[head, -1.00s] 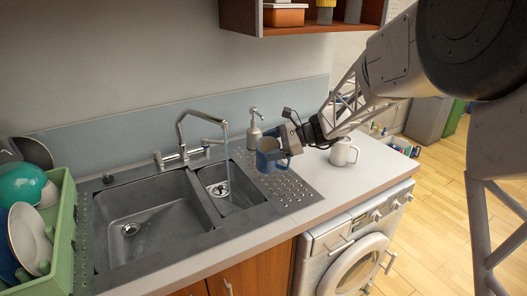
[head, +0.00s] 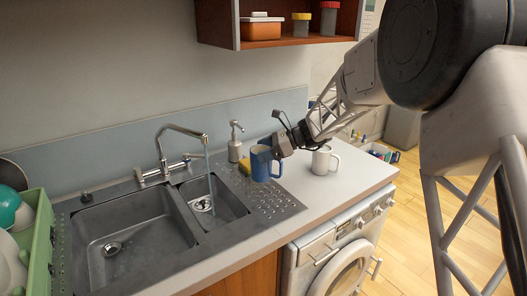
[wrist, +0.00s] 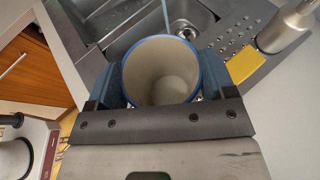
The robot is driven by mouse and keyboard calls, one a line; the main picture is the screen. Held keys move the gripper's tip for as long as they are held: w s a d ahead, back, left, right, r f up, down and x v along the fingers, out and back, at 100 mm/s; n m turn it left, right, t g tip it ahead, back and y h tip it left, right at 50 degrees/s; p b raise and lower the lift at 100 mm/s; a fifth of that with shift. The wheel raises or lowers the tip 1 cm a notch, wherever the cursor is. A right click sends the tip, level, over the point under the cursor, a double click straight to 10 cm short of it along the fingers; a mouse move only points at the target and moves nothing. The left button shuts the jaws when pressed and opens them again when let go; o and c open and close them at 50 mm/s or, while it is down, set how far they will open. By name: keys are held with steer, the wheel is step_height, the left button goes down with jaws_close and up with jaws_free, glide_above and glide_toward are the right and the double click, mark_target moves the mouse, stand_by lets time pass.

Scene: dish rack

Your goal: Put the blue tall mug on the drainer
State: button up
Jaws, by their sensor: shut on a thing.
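The blue tall mug (head: 261,166) is upright in my gripper (head: 276,149), with its handle toward the right in the head view. In the wrist view the gripper (wrist: 163,82) has a finger on either side of the mug (wrist: 161,70), whose blue rim and empty cream inside face the camera. The drainer (head: 277,208) is the perforated metal area right of the small basin; its holes also show in the wrist view (wrist: 236,37). The mug is at the drainer's back part in the head view. I cannot tell whether its base touches the metal.
A yellow sponge (wrist: 245,64) and a soap dispenser (head: 235,144) are close to the mug. A white mug (head: 322,160) stands on the counter to the right. Water runs from the tap (head: 182,146) into the small basin. A green rack (head: 40,245) is at far left.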

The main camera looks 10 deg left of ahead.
mark_target(272, 165)
steer(key=shift+f, duration=0.1)
steer(key=shift+f, duration=2.35)
steer(key=shift+f, duration=0.2)
steer(key=shift+f, duration=0.55)
steer(key=shift+f, duration=0.25)
steer(key=o, duration=1.7)
steer(key=shift+c, duration=0.2)
steer(key=v, duration=0.7)
steer(key=shift+d+r, duration=0.15)
steer(key=shift+d, duration=0.25)
